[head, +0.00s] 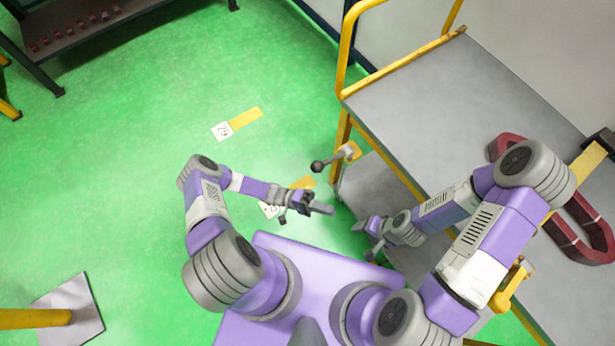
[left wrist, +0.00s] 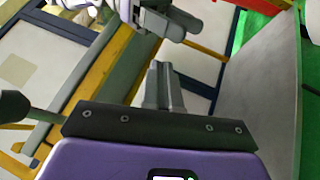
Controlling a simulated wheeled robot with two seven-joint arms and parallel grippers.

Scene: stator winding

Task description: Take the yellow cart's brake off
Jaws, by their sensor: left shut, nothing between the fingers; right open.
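The yellow cart (head: 343,130) stands at the right in the head view, with a yellow tube frame and grey decks. A lever with a dark ball knob (head: 318,166) sticks out to the left from a yellow bracket (head: 350,151) at its corner post. My left gripper (head: 328,208) is shut and empty, below the knob and apart from it. Its closed fingers also show in the left wrist view (left wrist: 165,82). My right gripper (head: 359,226) is open beside the cart, below and right of the left one. It seems to show at the top of the left wrist view.
Another yellow bracket (head: 513,285) is on the cart's near side. A dark rack (head: 80,35) stands at upper left, a yellow post (head: 35,318) at lower left.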

